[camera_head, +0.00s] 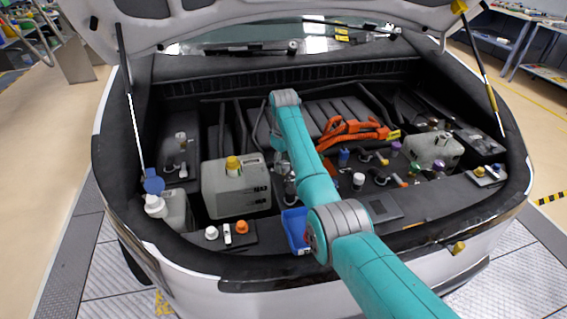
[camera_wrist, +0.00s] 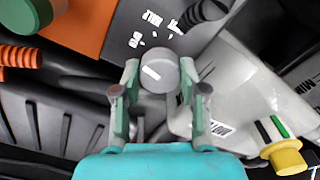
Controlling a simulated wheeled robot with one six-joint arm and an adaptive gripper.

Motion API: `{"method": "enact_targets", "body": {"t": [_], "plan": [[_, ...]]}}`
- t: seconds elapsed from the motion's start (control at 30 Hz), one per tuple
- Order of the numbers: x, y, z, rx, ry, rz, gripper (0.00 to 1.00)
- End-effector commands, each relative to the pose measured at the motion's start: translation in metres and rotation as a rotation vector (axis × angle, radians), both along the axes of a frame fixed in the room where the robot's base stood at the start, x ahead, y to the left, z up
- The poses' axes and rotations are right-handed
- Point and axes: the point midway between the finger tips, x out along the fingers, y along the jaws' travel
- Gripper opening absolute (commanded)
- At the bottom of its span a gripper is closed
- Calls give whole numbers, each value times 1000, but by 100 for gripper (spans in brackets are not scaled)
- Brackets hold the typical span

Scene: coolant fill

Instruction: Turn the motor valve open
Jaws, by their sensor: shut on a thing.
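A grey round knob (camera_wrist: 158,74) with a white line across its face is in the wrist view, and I take it for the motor valve. The line lies slanted in the picture. My gripper (camera_wrist: 159,84) has one finger on each side of the knob and is shut on it. A dark plate (camera_wrist: 165,22) with white lettering, too small to read, is beside the knob. In the head view my arm reaches into the engine bay and hides the knob; my fingers cannot be made out clearly there.
A white tank (camera_head: 236,192) with a yellow cap (camera_head: 232,163) stands left of my arm and close to my gripper. Orange cables (camera_head: 350,131) lie to the right. A blue bin (camera_head: 294,231) sits at the front edge. The raised hood (camera_head: 260,22) is above.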

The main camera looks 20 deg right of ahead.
Motion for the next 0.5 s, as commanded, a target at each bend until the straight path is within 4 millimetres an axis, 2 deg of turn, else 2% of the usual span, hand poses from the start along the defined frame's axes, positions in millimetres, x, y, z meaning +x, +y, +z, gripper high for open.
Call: {"method": "enact_targets", "body": {"t": [0.2, 0.5], "plan": [[0, 0, 0, 1, -1, 128, 7], [0, 0, 0, 1, -1, 213, 7]]}}
